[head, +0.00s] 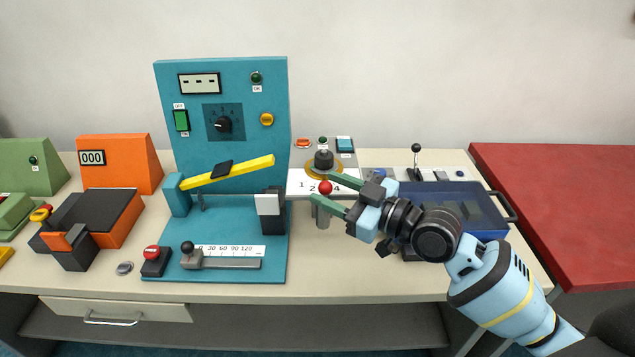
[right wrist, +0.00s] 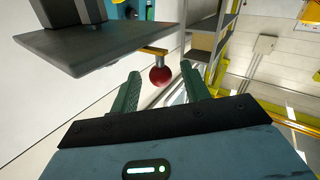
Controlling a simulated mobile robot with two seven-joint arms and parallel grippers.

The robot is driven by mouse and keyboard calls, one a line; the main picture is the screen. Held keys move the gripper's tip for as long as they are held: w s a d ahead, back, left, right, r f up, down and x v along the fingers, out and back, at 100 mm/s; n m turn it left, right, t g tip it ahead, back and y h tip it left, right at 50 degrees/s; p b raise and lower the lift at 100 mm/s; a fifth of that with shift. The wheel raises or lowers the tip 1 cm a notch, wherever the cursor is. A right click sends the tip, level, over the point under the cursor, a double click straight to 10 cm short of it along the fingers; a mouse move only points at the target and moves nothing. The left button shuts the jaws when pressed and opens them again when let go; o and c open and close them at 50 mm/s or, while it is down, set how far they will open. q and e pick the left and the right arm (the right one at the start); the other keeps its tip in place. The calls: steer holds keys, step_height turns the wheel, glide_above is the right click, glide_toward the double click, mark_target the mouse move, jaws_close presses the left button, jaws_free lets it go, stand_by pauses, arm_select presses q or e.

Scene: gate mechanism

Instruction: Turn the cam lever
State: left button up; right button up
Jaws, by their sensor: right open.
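The cam lever shows as a red ball knob (head: 325,187) in front of a dark round hub on a yellow disc (head: 323,165). In the right wrist view the red knob (right wrist: 160,75) sits at the end of a short yellowish arm. My right gripper (head: 321,187) is open, its two green fingers pointing left, one to each side of the knob. In the right wrist view the knob appears in the gap near the fingertips, and I see no clear contact. My left gripper is not in view.
A white plate with numbers (head: 303,184) lies under the lever. A teal gate panel (head: 222,110) with a yellow bar (head: 228,171) stands to the left. A blue tray (head: 490,217) lies behind my right arm. A grey post (head: 322,218) stands below the gripper.

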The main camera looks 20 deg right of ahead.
steer(key=shift+x, duration=1.75)
jaws_close()
